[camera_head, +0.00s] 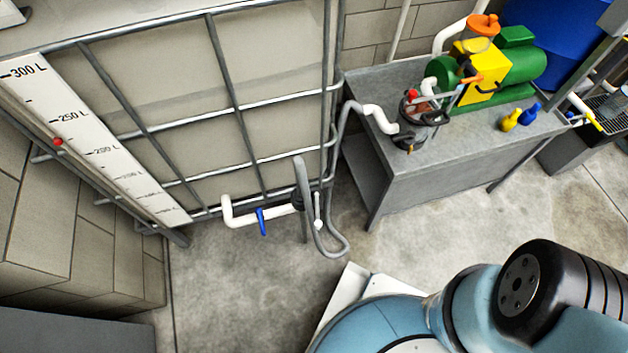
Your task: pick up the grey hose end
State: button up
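A grey hose (340,237) hangs beside the right edge of the caged tank. It makes a U-shaped loop close above the floor. Its free-looking grey end (299,165) points upward in front of the cage, next to a dark fitting (297,200) at the end of a white pipe. Higher up, a greyish hose section (345,112) meets a white pipe by the bench; whether it is the same hose is hard to trace along the cage bars. My gripper is not in view; only blue and black links of my arm show at the lower right.
The caged tank (270,90) with a litre scale (95,140) fills the left. A white pipe with a blue valve handle (262,221) sits low on it. A grey bench (450,165) at right carries a filter unit (412,130) and a green-yellow pump (485,70). Concrete floor (230,290) is clear.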

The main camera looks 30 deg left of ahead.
aim_at(297, 195)
jog(key=u, duration=0.1)
jog(key=i, duration=0.2)
jog(key=u, duration=1.5)
jog(key=k, duration=0.75)
jog(key=u, duration=0.2)
jog(key=i, duration=0.75)
jog(key=z, duration=0.15)
jog(key=k, duration=0.25)
